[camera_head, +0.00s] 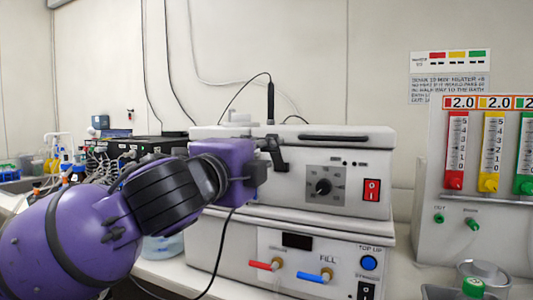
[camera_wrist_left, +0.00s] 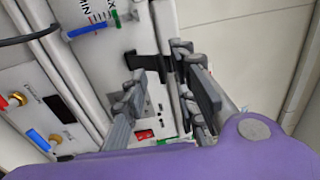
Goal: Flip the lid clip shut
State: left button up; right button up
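The lid clip (camera_head: 275,151) is a small black piece at the upper left front of the white bath unit (camera_head: 308,190). In the left wrist view the black clip (camera_wrist_left: 147,66) lies just beyond my fingertips, against the unit's edge. My left gripper (camera_head: 258,170) is beside the clip at the unit's left front. In the left wrist view its grey fingers (camera_wrist_left: 158,68) are spread apart with a visible gap and hold nothing that I can see. Whether a finger touches the clip I cannot tell. My right gripper is not in view.
Below are the red hose fitting (camera_head: 264,265) and blue hose fitting (camera_head: 311,277). A flowmeter panel (camera_head: 480,200) stands at the right. A black probe (camera_head: 270,102) and cable rise behind the clip.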

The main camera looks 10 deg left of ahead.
aim_at(275, 159)
pick_arm(q)
jog(key=shift+x, duration=1.4)
jog(key=shift+s, duration=0.1)
grip_shut()
